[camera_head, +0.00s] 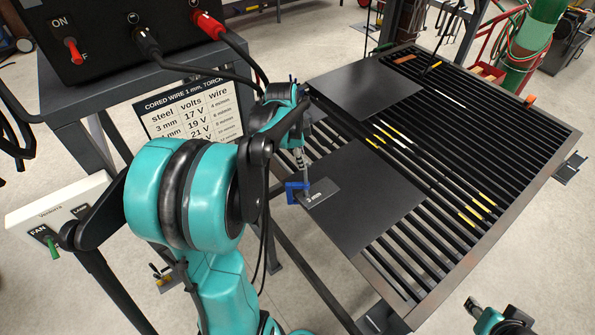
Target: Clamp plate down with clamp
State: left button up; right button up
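A blue clamp (292,192) with a silver screw stands upright at the left edge of a slatted table. Its blue frame is at the left end of a small dark plate (321,193) marked "3 mm". The small plate lies beside or against a larger dark plate (370,200); their exact overlap is unclear. My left gripper (299,136) is right above the clamp, at the upper end of its screw. Its fingers are seen edge-on, so its grip is unclear. Part of my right arm's end (490,320) shows at the bottom right, cut off by the frame.
The slatted table (545,135) carries another dark plate (365,88) and several yellow-marked strips. A welding power unit (100,50) with cables is on a stand at upper left. A fan switch box (50,212) is at left. A green cylinder (535,40) stands at upper right.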

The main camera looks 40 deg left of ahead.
pick_arm(q)
jog(key=n, duration=0.2)
jog(key=shift+n, duration=0.3)
jog(key=n, duration=1.2)
jog(key=shift+w+a, duration=0.15)
jog(key=shift+w, duration=0.05)
jog(key=n, duration=1.2)
jog(key=shift+s+a, duration=0.1)
jog(key=shift+a, duration=0.1)
